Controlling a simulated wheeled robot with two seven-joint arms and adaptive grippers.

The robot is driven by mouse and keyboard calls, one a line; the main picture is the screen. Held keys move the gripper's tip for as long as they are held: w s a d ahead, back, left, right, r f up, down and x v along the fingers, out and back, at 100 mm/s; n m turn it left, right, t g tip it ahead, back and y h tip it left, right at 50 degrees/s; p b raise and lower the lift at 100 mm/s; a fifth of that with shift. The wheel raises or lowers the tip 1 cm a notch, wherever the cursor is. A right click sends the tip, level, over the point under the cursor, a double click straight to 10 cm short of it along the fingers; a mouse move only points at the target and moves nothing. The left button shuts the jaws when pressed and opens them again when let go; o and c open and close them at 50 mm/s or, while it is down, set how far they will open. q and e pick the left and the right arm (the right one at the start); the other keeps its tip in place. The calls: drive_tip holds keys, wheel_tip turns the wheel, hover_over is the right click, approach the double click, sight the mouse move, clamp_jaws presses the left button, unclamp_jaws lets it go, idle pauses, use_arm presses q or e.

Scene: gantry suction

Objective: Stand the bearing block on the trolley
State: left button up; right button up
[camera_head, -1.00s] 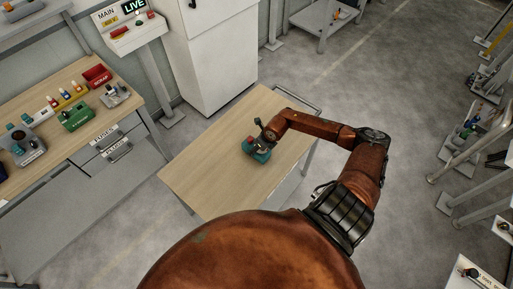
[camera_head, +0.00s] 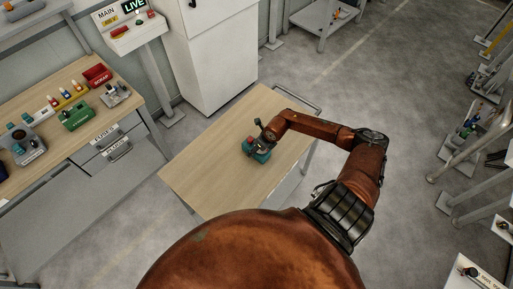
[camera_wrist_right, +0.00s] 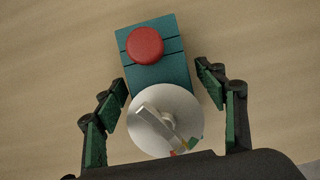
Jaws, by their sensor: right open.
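A teal block (camera_head: 259,156) with a red round cap stands on the wooden top of the trolley (camera_head: 210,170). In the right wrist view the teal block (camera_wrist_right: 159,78) shows its red cap, and a pale disc (camera_wrist_right: 145,135) with a grey lever sits at its near end. I cannot tell for sure whether this is the bearing block. My right gripper (camera_head: 266,137) is over the block from above. Its fingers (camera_wrist_right: 168,95) are spread on either side of the block and disc, apart from the block. My left gripper is not in view.
A workbench (camera_head: 60,150) with a red bin, a green box and other fixtures stands at the left. A white cabinet (camera_head: 212,60) stands behind the trolley. Racks with rails (camera_head: 470,140) stand at the right. Much of the trolley top around the block is clear.

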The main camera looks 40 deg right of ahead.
drive_tip(key=b+v, duration=0.1)
drive_tip(key=v, duration=1.1)
drive_tip(key=shift+s+d, duration=0.1)
